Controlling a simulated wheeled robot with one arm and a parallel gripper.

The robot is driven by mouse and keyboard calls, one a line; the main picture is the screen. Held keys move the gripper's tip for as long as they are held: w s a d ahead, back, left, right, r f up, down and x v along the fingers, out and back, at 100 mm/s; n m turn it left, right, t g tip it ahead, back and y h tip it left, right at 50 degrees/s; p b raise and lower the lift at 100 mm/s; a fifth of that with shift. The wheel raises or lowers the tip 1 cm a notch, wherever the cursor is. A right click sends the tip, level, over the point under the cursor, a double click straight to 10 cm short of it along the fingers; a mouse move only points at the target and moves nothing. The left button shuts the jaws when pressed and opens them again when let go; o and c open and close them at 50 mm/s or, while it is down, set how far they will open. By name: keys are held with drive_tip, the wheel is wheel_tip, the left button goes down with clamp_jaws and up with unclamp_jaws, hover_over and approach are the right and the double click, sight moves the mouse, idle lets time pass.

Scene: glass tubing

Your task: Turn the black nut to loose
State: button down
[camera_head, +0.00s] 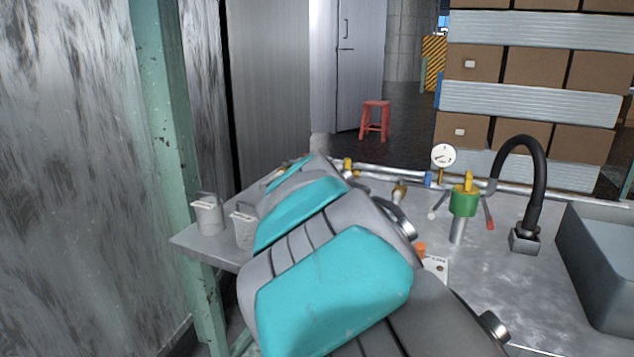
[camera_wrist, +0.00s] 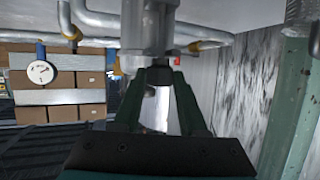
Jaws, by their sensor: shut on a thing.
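My gripper (camera_wrist: 160,78) shows in the wrist view, its two dark green fingers closing in at the lower end of a grey vertical tube (camera_wrist: 150,28). It is shut on the black nut there; the nut is mostly hidden by the fingertips and hard to tell from them. In the head view my turquoise and grey arm covers the gripper and the nut.
A metal bench (camera_head: 376,187) carries a pressure gauge (camera_head: 444,155), a green valve (camera_head: 464,202), a black hose (camera_head: 538,165) and a sink (camera_head: 605,262). Two small grey containers (camera_head: 208,215) stand at its left end. A green post (camera_head: 172,150) rises close to my arm's left.

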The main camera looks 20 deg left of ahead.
drive_tip(key=shift+y, duration=0.3)
drive_tip(key=shift+c, duration=2.2)
unclamp_jaws()
